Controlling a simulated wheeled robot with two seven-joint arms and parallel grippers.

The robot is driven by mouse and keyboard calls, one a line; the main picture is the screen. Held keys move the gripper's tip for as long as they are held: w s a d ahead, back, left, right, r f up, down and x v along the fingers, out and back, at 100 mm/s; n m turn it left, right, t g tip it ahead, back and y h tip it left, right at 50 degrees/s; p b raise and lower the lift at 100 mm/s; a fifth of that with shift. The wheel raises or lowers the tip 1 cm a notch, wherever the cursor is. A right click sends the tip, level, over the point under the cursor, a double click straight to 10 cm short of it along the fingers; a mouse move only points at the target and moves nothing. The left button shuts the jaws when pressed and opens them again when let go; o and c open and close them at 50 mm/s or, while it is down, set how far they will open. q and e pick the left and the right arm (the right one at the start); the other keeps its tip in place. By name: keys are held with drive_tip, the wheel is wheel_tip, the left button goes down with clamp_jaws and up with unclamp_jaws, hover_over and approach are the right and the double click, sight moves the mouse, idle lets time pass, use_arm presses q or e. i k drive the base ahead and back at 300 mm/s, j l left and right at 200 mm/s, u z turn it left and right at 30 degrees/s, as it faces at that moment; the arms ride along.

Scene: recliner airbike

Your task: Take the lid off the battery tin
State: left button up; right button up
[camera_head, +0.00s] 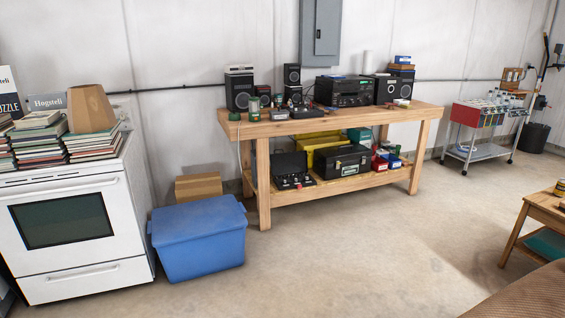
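I cannot tell for sure which thing is the battery tin. Small containers stand on the wooden workbench (285,127), among them a green upright one (254,109) near its left end. No lid can be made out at this distance. Neither of my grippers is in view.
A white stove (62,222) with stacked books stands at the left. A blue bin (200,240) and cardboard box (198,186) sit between stove and bench. A wheeled cart (474,150) stands at the back right. Open concrete floor lies in front of the bench.

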sight(279, 110)
drive_tip(key=i, duration=2.6)
